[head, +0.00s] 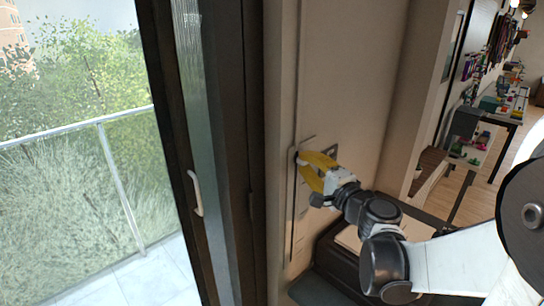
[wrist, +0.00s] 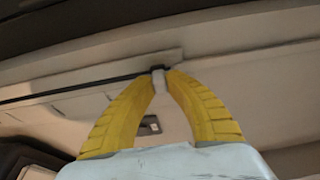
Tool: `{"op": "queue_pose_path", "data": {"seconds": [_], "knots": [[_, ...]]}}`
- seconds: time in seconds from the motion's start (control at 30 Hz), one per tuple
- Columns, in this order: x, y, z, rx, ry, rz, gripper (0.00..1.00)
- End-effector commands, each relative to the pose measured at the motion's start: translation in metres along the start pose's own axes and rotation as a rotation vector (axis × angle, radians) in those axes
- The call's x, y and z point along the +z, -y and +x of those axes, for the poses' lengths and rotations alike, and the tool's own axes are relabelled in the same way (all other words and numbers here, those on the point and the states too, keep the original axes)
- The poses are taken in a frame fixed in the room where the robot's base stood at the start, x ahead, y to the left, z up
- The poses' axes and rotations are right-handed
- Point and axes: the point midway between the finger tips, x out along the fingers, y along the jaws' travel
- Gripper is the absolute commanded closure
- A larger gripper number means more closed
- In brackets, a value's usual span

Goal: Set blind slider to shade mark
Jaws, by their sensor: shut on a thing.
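My gripper (head: 299,157) has yellow fingers and reaches to a narrow vertical rail (head: 292,215) on the beige wall beside the window. I cannot make out the shade mark clearly in either view.
A wall plate (head: 331,151) sits just right of the fingers; it also shows between them in the wrist view (wrist: 150,125). A dark-framed glass door with a white handle (head: 195,192) stands at left. A dark cabinet with a pale top (head: 350,238) lies below my arm.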

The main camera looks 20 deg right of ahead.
Motion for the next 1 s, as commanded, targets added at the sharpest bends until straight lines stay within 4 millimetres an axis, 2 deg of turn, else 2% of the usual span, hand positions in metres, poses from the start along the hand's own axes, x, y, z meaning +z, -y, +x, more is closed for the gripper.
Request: {"op": "queue_pose_path", "data": {"seconds": [1.0], "knots": [[0.0,-0.093,0.0,0.001,0.0,-0.002,1.0]]}}
